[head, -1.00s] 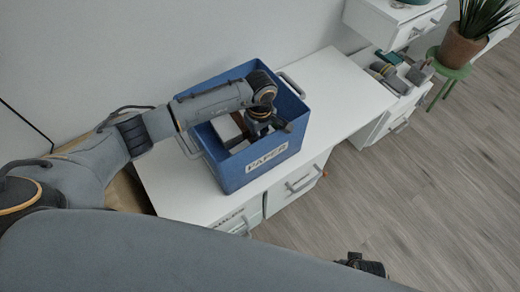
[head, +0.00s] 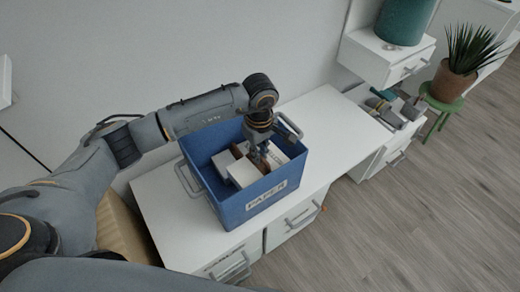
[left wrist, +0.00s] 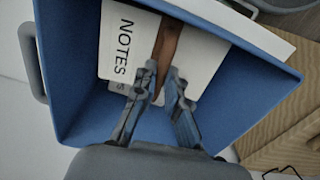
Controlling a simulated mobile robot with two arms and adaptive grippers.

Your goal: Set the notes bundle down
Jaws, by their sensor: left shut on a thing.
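The notes bundle is a white stack with a brown band. In the left wrist view the notes bundle (left wrist: 126,40) shows the word NOTES, and the band runs between my fingers. My left gripper (head: 258,154) reaches down into the blue paper box (head: 232,208). In the left wrist view my left gripper (left wrist: 160,82) is shut on the bundle at its band. The bundle (head: 243,173) is inside the box walls in the head view, partly hidden by the gripper. I cannot tell whether it touches what lies beneath. My right gripper is not in view.
The box stands on a white desk (head: 335,120) with drawers below. Other white paper items lie in the box, partly hidden. The desk is clear right of the box. A lower unit with small items (head: 385,105) and a potted plant (head: 456,75) stand farther right.

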